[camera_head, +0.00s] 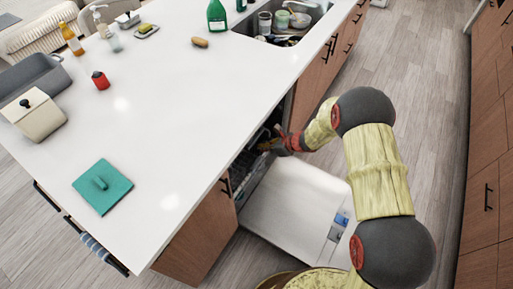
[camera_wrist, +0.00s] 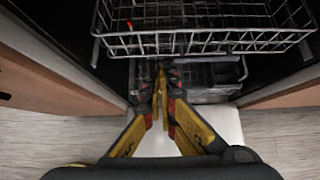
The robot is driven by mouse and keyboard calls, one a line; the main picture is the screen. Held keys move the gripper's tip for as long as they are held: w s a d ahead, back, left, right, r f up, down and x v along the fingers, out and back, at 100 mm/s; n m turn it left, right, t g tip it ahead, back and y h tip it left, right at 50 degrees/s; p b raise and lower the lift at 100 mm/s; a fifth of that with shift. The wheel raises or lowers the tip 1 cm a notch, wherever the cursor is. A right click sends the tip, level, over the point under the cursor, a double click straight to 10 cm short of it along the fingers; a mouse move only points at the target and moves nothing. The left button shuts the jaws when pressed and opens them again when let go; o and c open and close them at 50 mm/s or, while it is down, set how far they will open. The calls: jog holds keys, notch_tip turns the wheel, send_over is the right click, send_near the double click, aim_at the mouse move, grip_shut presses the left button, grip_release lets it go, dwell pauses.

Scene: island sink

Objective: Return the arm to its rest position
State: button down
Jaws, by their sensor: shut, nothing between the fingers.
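My gripper (camera_wrist: 161,72) is shut and empty in the wrist view, its fingertips together. It is in front of the open dishwasher, close to the upper wire rack (camera_wrist: 205,42). A lower rack (camera_wrist: 205,78) shows beneath and beyond the fingers. In the head view my arm reaches from the lower right over the open dishwasher door (camera_head: 298,200) toward the dishwasher opening. My gripper (camera_head: 268,146) is at that opening, small and partly hidden by my arm and the counter edge. I cannot tell whether it touches a rack.
The white island counter (camera_head: 160,130) borders my arm on the left, with a teal board (camera_head: 103,187) near its edge. The sink (camera_head: 290,18) holds dishes. Brown cabinets (camera_head: 485,190) stand at right. Open wood floor (camera_head: 420,75) lies between.

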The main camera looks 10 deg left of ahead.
jog(key=shift+s+d+r, duration=0.2)
jog(key=shift+d+r, duration=0.05)
jog(key=shift+d, duration=0.05)
jog(key=s+d+r+n+g+h, duration=0.1)
jog(key=s+d+r+n+g, duration=0.15)
jog(key=s+n, duration=0.35)
jog(key=s+d+r+n+g, duration=0.1)
jog(key=s+r+n+g, duration=0.15)
jog(key=s+n, duration=0.45)
jog(key=s+d+r+n+t+h, duration=0.2)
jog(key=s+d+r, duration=0.5)
jog(key=r, duration=0.4)
jog(key=s+d+r+n+t+h, duration=0.2)
jog(key=s+d+r, duration=0.5)
jog(key=r, duration=0.5)
jog(key=s+d+r+n+t+h, duration=0.3)
jog(key=s+d+r+n, duration=0.2)
jog(key=r, duration=0.7)
jog(key=s+d, duration=0.2)
jog(key=d, duration=0.2)
jog(key=shift+s, duration=0.4)
